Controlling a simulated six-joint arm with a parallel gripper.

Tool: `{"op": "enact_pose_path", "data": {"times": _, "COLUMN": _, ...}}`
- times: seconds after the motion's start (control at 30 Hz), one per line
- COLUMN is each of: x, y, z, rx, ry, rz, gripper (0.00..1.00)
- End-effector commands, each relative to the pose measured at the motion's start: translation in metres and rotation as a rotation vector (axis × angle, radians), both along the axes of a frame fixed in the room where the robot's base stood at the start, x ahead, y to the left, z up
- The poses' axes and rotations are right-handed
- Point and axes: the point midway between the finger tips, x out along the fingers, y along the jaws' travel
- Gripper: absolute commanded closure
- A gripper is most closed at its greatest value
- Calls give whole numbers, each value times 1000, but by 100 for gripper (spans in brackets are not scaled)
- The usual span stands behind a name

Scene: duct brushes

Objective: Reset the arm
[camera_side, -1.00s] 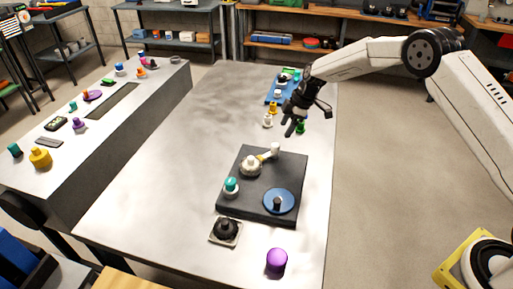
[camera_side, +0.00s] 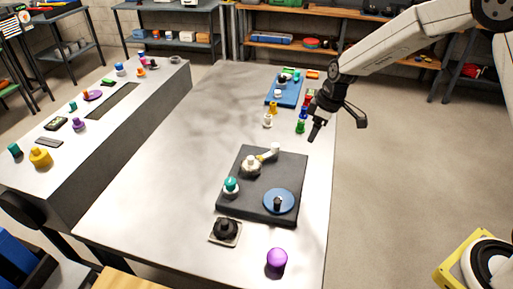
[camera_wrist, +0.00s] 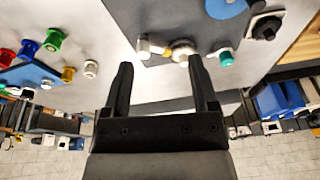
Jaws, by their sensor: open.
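My gripper (camera_side: 337,117) hangs in the air above the right edge of the table, beyond the dark board, in the side view. In the wrist view my gripper (camera_wrist: 161,72) shows two dark fingers spread apart with nothing between them. The dark grey board (camera_side: 262,170) lies on the table (camera_side: 165,165). It bears a cream fitting with a side arm (camera_side: 252,166), a teal-topped piece (camera_side: 231,186) and a blue disc (camera_side: 287,204). The cream fitting also shows in the wrist view (camera_wrist: 182,50), past the fingertips. My gripper touches none of these.
A blue tray (camera_side: 285,93) with small parts lies at the table's far end. Several coloured pieces stand near it, including a green one (camera_side: 300,127). A black knob on a square base (camera_side: 226,230) and a purple cylinder (camera_side: 277,260) stand in front. The table's left half is bare.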

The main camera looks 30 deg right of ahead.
Motion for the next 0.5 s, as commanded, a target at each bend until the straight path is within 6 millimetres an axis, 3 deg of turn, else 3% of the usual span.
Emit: {"op": "enact_pose_path", "data": {"times": 0.5, "x": -128, "y": -6, "z": 24, "rx": -45, "ry": 7, "rz": -408, "gripper": 24}}
